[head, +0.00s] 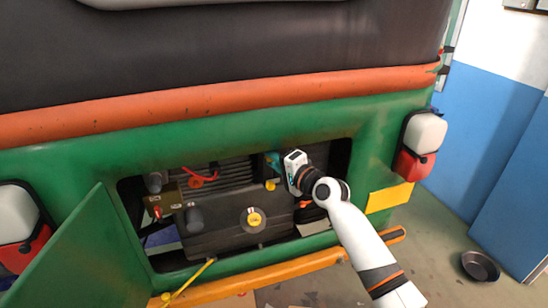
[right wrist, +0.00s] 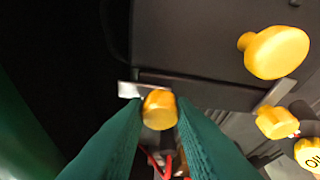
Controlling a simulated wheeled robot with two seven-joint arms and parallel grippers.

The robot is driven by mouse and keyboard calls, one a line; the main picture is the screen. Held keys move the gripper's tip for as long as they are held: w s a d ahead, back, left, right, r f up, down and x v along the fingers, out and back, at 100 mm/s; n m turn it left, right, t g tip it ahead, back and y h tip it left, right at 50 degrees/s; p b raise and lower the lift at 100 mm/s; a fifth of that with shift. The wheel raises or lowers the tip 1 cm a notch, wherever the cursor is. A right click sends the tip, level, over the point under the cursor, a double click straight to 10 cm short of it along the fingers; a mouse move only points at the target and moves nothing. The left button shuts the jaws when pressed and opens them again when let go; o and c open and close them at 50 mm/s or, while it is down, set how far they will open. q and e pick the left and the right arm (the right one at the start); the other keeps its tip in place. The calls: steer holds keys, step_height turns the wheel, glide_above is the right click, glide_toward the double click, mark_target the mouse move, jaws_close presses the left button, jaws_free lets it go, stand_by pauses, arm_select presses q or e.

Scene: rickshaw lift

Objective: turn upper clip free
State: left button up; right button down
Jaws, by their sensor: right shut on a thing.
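My right gripper (head: 272,162) reaches into the open engine bay of the green rickshaw in the head view. In the right wrist view its two teal fingers (right wrist: 158,118) are shut on a yellow clip knob (right wrist: 159,109). The knob sits beside a small metal tab at the edge of a dark cover (right wrist: 200,45). In the head view the gripped knob cannot be told apart clearly behind the fingers. Another yellow knob (head: 270,185) shows just below the gripper. My left gripper is not in view.
A yellow cap (head: 255,219) is on the dark engine housing. An open green panel (head: 82,262) stands at the left. Red-and-white lamps flank the bay. A dark bowl (head: 480,266) lies on the floor at right.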

steer(key=shift+f, duration=0.15)
stand_by(0.3)
steer(key=c, duration=1.2)
jaws_free()
steer(key=shift+s, duration=0.1)
steer(key=b+v, duration=0.2)
steer(key=v, duration=0.9)
steer(key=shift+s+d+b, duration=0.3)
steer(key=shift+b, duration=0.1)
